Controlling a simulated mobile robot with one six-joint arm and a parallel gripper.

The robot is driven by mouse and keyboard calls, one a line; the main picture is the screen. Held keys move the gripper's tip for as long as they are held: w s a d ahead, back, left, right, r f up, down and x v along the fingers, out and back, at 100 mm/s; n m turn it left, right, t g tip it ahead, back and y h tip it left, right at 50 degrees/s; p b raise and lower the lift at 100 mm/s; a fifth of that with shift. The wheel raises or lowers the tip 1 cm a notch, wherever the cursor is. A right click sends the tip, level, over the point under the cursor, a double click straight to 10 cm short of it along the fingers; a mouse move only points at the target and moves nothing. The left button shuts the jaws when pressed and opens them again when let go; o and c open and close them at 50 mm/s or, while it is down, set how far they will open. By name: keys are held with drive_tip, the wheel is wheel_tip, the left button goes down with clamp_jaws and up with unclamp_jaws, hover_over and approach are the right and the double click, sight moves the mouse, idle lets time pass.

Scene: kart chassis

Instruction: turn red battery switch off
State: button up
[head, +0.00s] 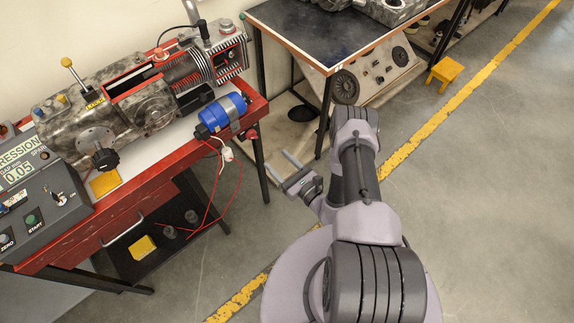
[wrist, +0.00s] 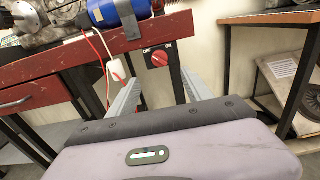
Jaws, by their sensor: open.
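The red battery switch (wrist: 160,59) is a round red knob on a dark plate, mounted on the front of the red workbench near its right corner. The plate reads OFF at upper left and ON at upper right; I cannot tell which way the knob points. In the head view the switch (head: 252,134) shows small at the bench's right end. My gripper (head: 283,166) is open and empty, apart from the switch and below it. In the wrist view the fingers of my gripper (wrist: 160,82) stand either side of and below the knob.
The red workbench (head: 130,203) carries an engine (head: 130,110), a blue cylinder (head: 222,113) and a grey control panel (head: 45,205). Red wires (head: 221,185) and a white plug hang left of the switch. A dark-topped table (head: 315,30) stands at right. Open floor lies in front.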

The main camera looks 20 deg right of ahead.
drive_tip(key=v, duration=0.4)
drive_tip(key=shift+s+d+p, duration=0.1)
drive_tip(key=shift+s+p, duration=0.2)
